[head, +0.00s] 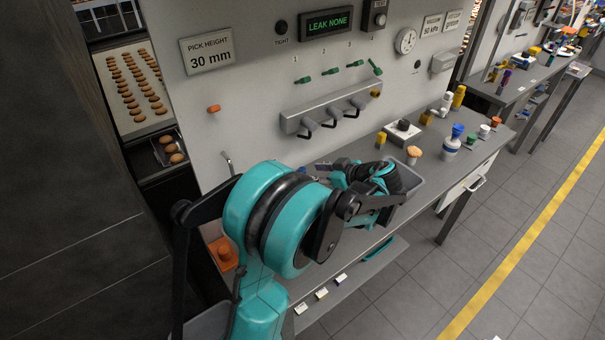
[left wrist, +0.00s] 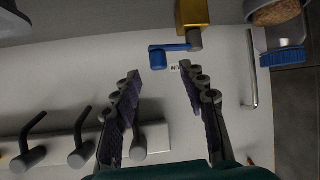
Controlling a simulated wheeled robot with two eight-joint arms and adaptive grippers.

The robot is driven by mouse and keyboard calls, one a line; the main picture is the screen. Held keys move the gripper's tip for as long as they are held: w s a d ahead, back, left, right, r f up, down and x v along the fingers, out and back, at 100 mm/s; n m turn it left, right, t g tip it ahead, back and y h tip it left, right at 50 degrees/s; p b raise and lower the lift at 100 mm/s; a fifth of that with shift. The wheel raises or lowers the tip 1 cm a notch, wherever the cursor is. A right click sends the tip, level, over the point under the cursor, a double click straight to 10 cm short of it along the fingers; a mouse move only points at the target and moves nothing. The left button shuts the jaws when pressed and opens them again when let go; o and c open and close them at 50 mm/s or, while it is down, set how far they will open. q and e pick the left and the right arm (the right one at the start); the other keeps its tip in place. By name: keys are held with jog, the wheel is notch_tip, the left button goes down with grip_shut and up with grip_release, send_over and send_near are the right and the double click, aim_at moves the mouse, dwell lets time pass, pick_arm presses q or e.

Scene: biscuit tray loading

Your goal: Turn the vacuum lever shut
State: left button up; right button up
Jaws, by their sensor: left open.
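The vacuum lever (left wrist: 171,48) is a blue crank-shaped handle on a brass-coloured valve block (left wrist: 194,14), seen in the left wrist view. A small label, partly hidden, sits beside it. The lever lies crosswise just beyond my left fingertips, roughly in line with the gap between them. My left gripper (left wrist: 159,70) is open with nothing between its fingers; I cannot tell whether it touches the lever. My right gripper is not in view.
A grey rail (head: 324,107) with black hooks is on the panel, close beside my left finger in the wrist view. A metal rod handle (left wrist: 251,70) is on the other side. Small items stand on the bench to the right, including a blue-topped bottle (head: 453,139).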

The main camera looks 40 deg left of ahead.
aim_at(303, 170)
pick_arm(q)
jog(key=shift+m+t+y, duration=0.6)
jog(key=shift+m+y, duration=0.1)
jog(key=shift+m, duration=0.1)
jog(key=b+x, duration=0.2)
jog(key=x, duration=0.4)
jog(key=shift+a+f+b, duration=0.15)
jog(key=shift+b, duration=0.15)
grip_shut()
